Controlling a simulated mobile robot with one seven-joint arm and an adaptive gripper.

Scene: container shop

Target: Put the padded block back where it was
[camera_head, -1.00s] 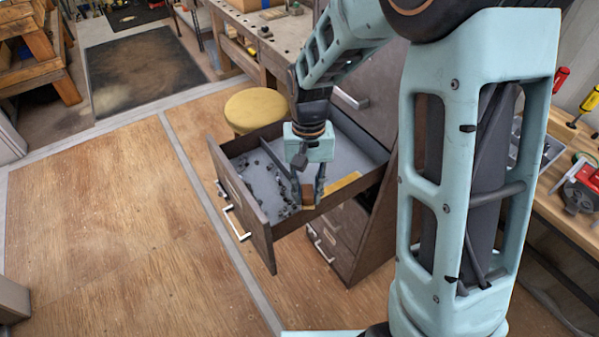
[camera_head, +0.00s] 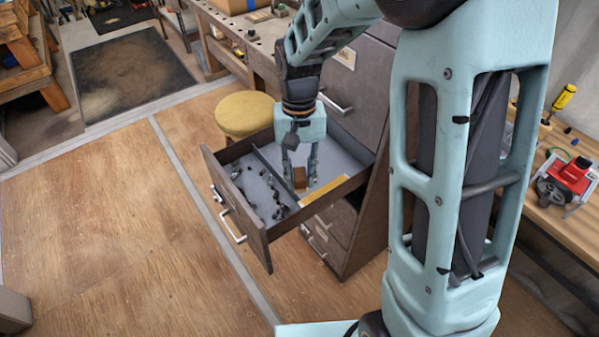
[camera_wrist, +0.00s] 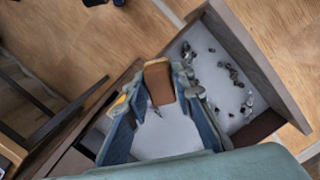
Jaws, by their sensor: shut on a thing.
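The padded block (camera_head: 300,178) is a small brown block. My gripper (camera_head: 302,172) is shut on it, with one finger on each side. The block also shows between the fingertips in the wrist view (camera_wrist: 159,84). The open drawer (camera_head: 262,240) is dark with a pale grey floor. A thin divider (camera_head: 270,170) splits it. The gripper points down over the larger compartment, close to the divider. I cannot tell whether the block touches the drawer floor.
Several small dark metal parts (camera_wrist: 226,72) lie scattered in the drawer's other compartment. A yellow strip (camera_head: 326,190) lies along the drawer's near side wall. A yellow round stool (camera_head: 244,114) stands just behind the drawer. A workbench with tools (camera_head: 572,205) is at right.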

